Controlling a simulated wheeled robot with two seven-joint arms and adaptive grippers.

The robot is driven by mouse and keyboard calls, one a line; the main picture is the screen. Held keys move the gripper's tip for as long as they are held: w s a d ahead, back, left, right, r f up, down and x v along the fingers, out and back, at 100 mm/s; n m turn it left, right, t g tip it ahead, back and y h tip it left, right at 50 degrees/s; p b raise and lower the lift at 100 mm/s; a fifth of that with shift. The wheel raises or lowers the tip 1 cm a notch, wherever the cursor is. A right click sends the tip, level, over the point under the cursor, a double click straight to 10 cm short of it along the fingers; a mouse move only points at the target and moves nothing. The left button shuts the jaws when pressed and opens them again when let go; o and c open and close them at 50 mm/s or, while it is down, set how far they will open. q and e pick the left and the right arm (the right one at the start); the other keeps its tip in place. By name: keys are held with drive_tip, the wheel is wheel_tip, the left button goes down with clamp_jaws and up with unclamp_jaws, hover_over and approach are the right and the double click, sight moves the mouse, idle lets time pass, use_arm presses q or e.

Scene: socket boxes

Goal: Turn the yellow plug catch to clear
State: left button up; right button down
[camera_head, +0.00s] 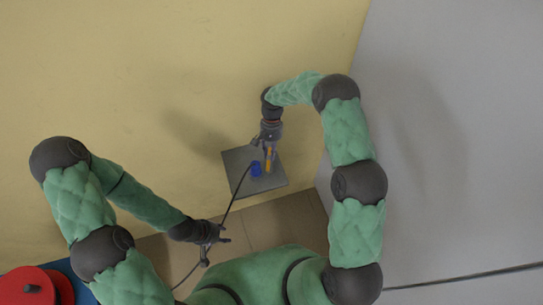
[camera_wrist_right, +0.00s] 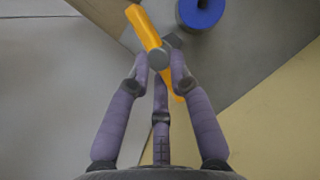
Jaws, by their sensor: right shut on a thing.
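The yellow plug catch (camera_wrist_right: 147,27) is a long orange-yellow bar with a grey round hub (camera_wrist_right: 158,58), on a grey panel. In the wrist view it runs slanted from upper left to lower right. It also shows in the head view (camera_head: 270,160), partly under my right gripper. My right gripper (camera_wrist_right: 159,70) is shut on the catch at its hub, with a finger on each side and a third below. My left gripper (camera_head: 222,234) is beside the black cable, low in the head view, with its fingers spread; whether it touches the cable is unclear.
A blue round plug (camera_wrist_right: 200,12) sits close beside the catch; it also shows in the head view (camera_head: 256,169). The black cable (camera_head: 235,193) runs from it past my left gripper. A red round object (camera_head: 28,287) is at bottom left. A grey wall (camera_head: 450,150) stands right.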

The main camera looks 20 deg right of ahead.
sight(269, 154)
drive_tip(key=shift+w+a+n+h+b, duration=0.15)
drive_tip(key=shift+n+h+b, duration=0.35)
drive_tip(key=shift+n, duration=0.65)
drive_tip(key=shift+s+a+n+h+b, duration=0.15)
drive_tip(key=shift+n+h+b, duration=0.3)
drive_tip(key=shift+n, duration=0.7)
drive_tip(key=shift+w, duration=0.1)
drive_tip(key=c, duration=1.1)
unclamp_jaws()
drive_tip(key=shift+r, duration=0.1)
wheel_tip(269, 154, up, 10)
drive_tip(key=shift+f, duration=0.1)
